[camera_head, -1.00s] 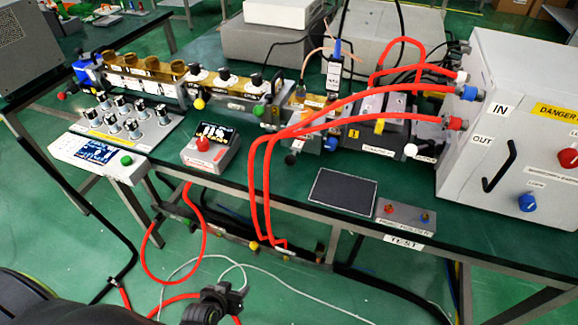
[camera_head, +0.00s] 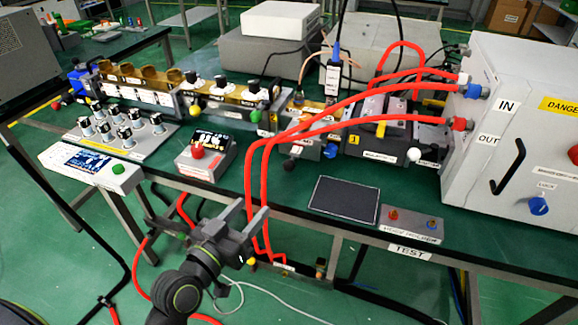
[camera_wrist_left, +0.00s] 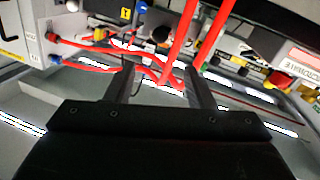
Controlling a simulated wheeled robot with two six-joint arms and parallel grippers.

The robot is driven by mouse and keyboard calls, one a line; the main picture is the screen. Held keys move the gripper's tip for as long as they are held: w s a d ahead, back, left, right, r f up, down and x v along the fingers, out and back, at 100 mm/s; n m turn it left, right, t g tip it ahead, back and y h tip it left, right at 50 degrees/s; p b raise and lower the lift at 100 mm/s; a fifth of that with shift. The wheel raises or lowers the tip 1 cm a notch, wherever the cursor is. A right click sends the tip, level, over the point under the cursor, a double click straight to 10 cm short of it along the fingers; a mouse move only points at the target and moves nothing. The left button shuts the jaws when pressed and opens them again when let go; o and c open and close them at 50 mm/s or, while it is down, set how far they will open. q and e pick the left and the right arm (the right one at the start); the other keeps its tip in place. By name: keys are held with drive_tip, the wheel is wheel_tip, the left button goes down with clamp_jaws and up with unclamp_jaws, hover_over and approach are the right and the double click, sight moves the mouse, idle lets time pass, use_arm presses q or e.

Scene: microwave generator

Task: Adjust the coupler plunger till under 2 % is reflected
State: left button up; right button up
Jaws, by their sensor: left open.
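Several coloured knobs stick out of the waveguide line (camera_head: 220,97) along the bench: a yellow one (camera_head: 195,111), a green one (camera_head: 256,116), a black one (camera_head: 288,165), a blue one (camera_head: 331,150) and a white one (camera_head: 415,155). I cannot tell which is the coupler plunger; the labels are too small to read. A small meter box (camera_head: 206,160) with a lit display and red button stands on the bench; its reading is illegible. My left gripper (camera_head: 252,209) is open and empty in front of the bench edge; it also shows in the left wrist view (camera_wrist_left: 160,72). My right gripper is not in view.
Red hoses (camera_head: 264,200) run from the large grey cabinet (camera_head: 520,140) and hang over the front edge close to my left gripper. A control panel (camera_head: 90,172) is at the left; a black pad (camera_head: 343,198) lies at the front right.

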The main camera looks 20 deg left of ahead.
sight(285, 170)
use_arm(q)
drive_tip(key=p+x, duration=0.2)
drive_tip(key=x, duration=1.4)
drive_tip(key=shift+w+d+f, duration=0.1)
drive_tip(key=shift+w, duration=0.1)
drive_tip(key=shift+c, duration=0.3)
clamp_jaws()
